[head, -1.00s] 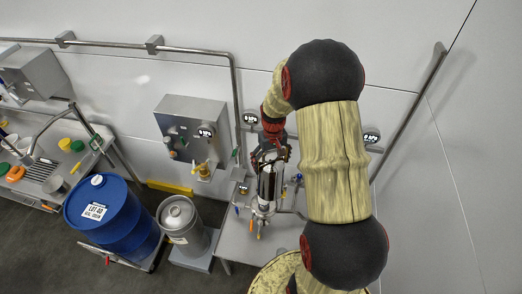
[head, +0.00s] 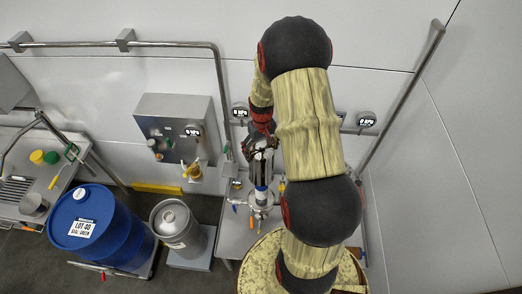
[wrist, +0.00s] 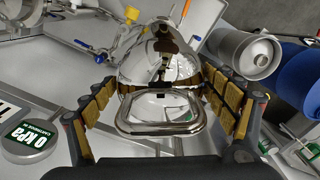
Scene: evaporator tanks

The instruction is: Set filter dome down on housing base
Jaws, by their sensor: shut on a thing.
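The filter dome (wrist: 160,65) is a shiny metal shell with a loop handle, seen close up in the wrist view. My gripper (wrist: 158,97) has its padded fingers on both sides of the dome's handle end and is shut on it. In the head view my gripper (head: 259,142) holds the dome (head: 261,166) upright over the housing base (head: 260,198), which stands on the bench with small colored valve handles around it. A narrow blue and white part shows just below the dome. I cannot tell whether the dome touches the base.
A steel bench (head: 234,238) carries the housing. Pressure gauges (head: 366,119) sit on the wall side. A grey control box (head: 172,128) is on the wall at left. A steel canister (head: 178,230) and a blue drum (head: 100,228) stand left of the bench. A round pale-topped vessel is partly behind my arm.

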